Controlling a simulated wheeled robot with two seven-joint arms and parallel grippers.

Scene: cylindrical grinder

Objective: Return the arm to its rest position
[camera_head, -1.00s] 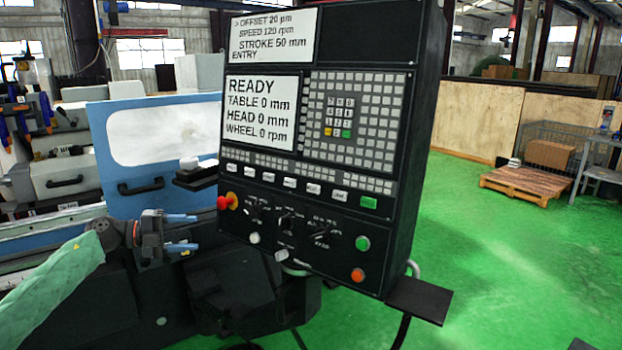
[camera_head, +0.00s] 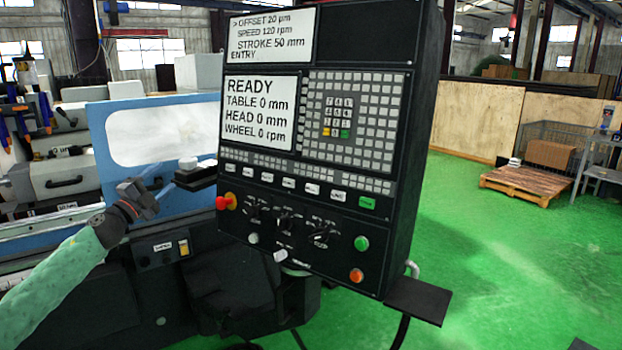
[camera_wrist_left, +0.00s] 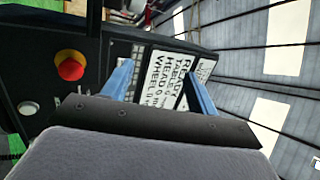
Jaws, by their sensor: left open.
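My left gripper (camera_head: 160,187) is at the left in the head view, in front of the blue machine door. Its arm, in a green sleeve, comes in from the lower left. In the left wrist view its two blue fingers (camera_wrist_left: 160,90) stand apart with nothing between them. The control panel (camera_head: 310,150) is to the right of the gripper, with a gap between them. Its screen reads READY, and it also shows in the left wrist view behind the fingers. My right gripper is not in view.
The blue door (camera_head: 110,100) with a window stands behind the gripper. A red knob (camera_head: 223,202) is on the panel's left edge. A small switch box (camera_head: 162,250) is below the gripper. A wooden pallet (camera_head: 527,187) lies on the open green floor at right.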

